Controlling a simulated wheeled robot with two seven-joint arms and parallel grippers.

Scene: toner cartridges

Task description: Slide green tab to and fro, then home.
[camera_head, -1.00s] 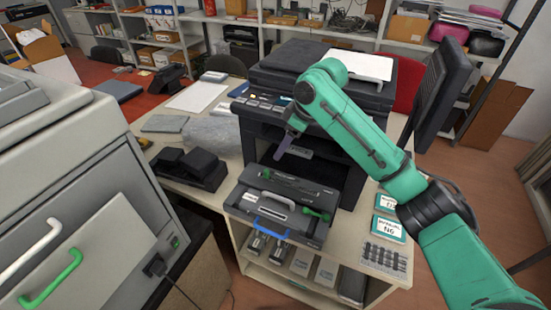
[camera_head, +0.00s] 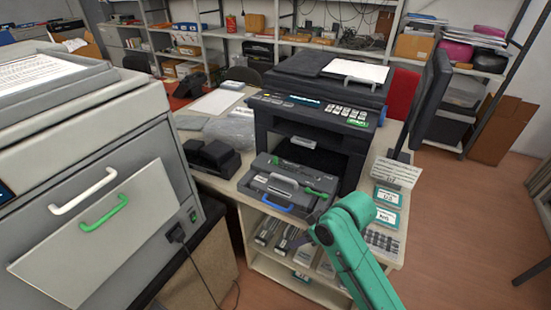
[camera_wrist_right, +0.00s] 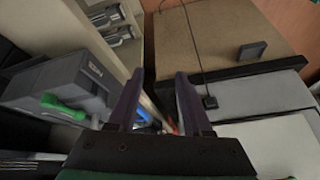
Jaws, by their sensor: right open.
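The grey toner cartridge (camera_head: 262,191) sits on the pulled-out tray at the printer's front. In the right wrist view the green tab (camera_wrist_right: 64,108) shows at the left on the dark cartridge (camera_wrist_right: 72,84). My right gripper (camera_wrist_right: 158,108) is open and empty, apart from the tab, with the tab left of its fingers. In the head view my right gripper (camera_head: 311,222) is small and partly hidden by its arm, just in front of the cartridge. My left gripper is out of view.
The black printer (camera_head: 315,115) stands behind the cartridge. Shelves with several cartridges (camera_head: 268,230) lie below the tray. Label cards (camera_head: 388,196) lie at the right. A large grey machine (camera_head: 90,150) with white and green handles fills the left.

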